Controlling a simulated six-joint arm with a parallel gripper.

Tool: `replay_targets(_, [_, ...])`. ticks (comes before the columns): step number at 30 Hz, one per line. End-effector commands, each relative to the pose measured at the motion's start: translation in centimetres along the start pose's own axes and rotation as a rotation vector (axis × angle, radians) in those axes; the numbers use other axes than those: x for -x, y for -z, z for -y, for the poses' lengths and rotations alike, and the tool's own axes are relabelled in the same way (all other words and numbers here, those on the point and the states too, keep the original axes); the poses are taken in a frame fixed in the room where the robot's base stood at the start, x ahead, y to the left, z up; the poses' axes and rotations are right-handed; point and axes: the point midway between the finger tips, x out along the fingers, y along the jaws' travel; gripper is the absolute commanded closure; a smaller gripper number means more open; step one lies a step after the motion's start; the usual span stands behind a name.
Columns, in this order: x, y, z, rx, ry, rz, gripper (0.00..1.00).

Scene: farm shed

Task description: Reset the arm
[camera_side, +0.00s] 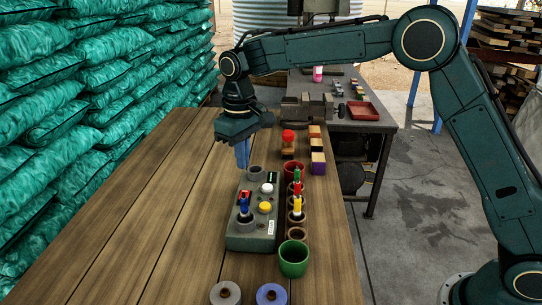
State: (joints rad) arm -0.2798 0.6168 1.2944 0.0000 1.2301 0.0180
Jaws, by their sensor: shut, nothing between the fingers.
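The box carries a red switch (244,196), a white knob (267,188), a yellow knob (265,207) and a blue piece in a round holder. Whether the fingertips touch anything below cannot be told.
The wooden table (110,225) is clear on the left. Right of the box stand a row of small pots with coloured pieces, a green cup (293,259) and stacked blocks (318,158). Two discs (225,293) lie in front. Stacked green bags (70,100) line the left; a dark bench (365,119) stands behind.

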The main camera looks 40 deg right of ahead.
Motion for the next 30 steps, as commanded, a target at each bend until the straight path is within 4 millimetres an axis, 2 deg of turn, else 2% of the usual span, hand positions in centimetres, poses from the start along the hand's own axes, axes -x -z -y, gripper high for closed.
replay_targets(7, [0.8,-0.6,-0.4,-0.006,0.0,-0.012,1.0])
replay_targets(14, [3.8,-3.2,-1.6,-0.029,0.0,-0.054,1.0])
replay_targets(21, [7.5,-7.8,-3.3,-0.064,-0.002,-0.119,1.0])
replay_targets(30, [10.7,-14.3,-4.8,-0.107,-0.009,-0.202,1.0])
